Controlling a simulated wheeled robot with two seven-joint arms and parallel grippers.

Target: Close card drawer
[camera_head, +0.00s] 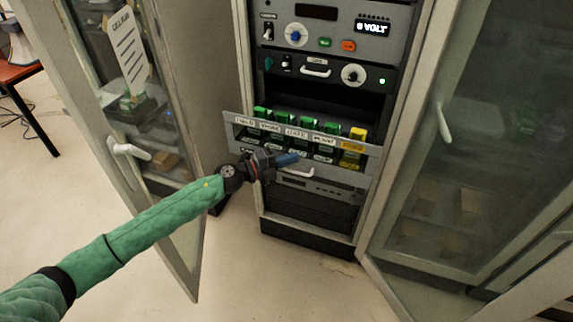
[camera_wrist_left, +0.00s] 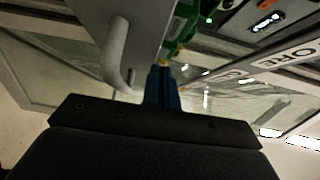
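The card drawer (camera_head: 356,147) is pulled out of the rack in the head view. It holds a row of green cards (camera_head: 298,119) and a yellow card (camera_head: 352,143) at its right end. A white handle (camera_head: 297,173) is on its front; in the wrist view a pale curved handle (camera_wrist_left: 116,55) stands left of the fingers. My left gripper (camera_head: 288,160) is in front of the drawer, close to the handle. Its blue fingers (camera_wrist_left: 163,88) appear together, with nothing seen between them. Whether they touch the drawer front is unclear. My right gripper is not in view.
Rack units with knobs and switches (camera_head: 325,74) sit above the drawer. An open glass door (camera_head: 150,150) stands at the left, close to my left arm. Another glass door (camera_head: 460,180) stands at the right. Bare floor (camera_head: 290,285) lies in front.

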